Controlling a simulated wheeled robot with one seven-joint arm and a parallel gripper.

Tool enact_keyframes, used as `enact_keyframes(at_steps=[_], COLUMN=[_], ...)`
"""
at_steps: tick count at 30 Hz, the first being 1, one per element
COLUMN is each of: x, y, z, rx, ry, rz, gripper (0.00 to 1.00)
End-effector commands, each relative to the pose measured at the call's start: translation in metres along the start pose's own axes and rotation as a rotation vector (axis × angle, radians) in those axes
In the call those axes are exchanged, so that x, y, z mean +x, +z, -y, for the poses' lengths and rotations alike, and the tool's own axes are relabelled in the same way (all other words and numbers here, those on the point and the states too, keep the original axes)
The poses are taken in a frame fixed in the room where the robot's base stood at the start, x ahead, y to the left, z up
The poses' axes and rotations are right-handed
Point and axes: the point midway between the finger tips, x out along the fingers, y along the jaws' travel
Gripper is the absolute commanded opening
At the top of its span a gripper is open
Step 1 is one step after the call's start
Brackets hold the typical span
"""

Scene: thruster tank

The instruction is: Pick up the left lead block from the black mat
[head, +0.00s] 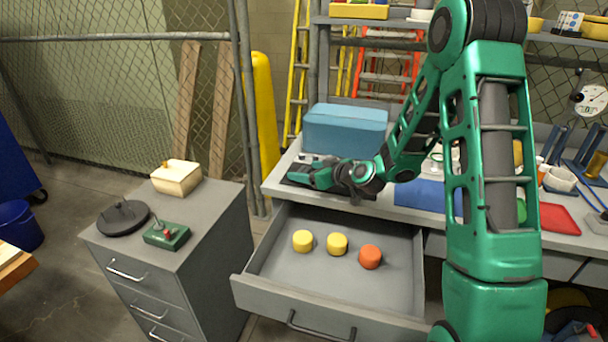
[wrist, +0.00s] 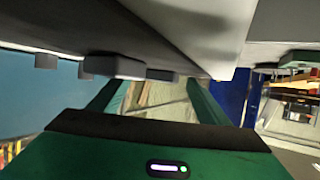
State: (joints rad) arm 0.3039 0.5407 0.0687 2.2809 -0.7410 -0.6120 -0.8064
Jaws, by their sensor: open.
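My gripper (head: 300,177) reaches in low over the left end of the workbench, lying nearly flat and pointing left. It is open in the wrist view (wrist: 158,92), with nothing held between its fingers. The black mat (head: 350,191) shows as a dark strip under and around it. Small grey blocks show just behind the gripper in the head view. The wrist view is turned over; a larger grey block (wrist: 115,67) hangs near the left finger, with smaller grey pieces (wrist: 45,61) farther left. I cannot tell which is the left lead block.
A blue box (head: 345,130) stands behind the gripper on the bench. Below, an open drawer (head: 290,265) holds two yellow pucks (head: 303,240) and an orange puck (head: 370,256). A grey cabinet (head: 215,215) stands left, across a gap. A blue item (head: 420,195) lies to the right.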

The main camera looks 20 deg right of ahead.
Motion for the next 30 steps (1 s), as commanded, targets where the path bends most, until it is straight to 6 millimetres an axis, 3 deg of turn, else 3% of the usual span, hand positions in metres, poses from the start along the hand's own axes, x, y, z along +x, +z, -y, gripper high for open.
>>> enact_keyframes(at_steps=[4,11,23,30], x=[0.0,0.0,-0.002,-0.012], y=[0.0,0.0,-0.005,-0.029], z=[0.0,0.0,0.0,0.0], rx=[0.0,0.0,-0.002,-0.004], ry=[-0.001,-0.001,-0.001,0.0], rz=[0.001,0.001,-0.002,-0.006], gripper=[0.7,0.15,0.15,0.15])
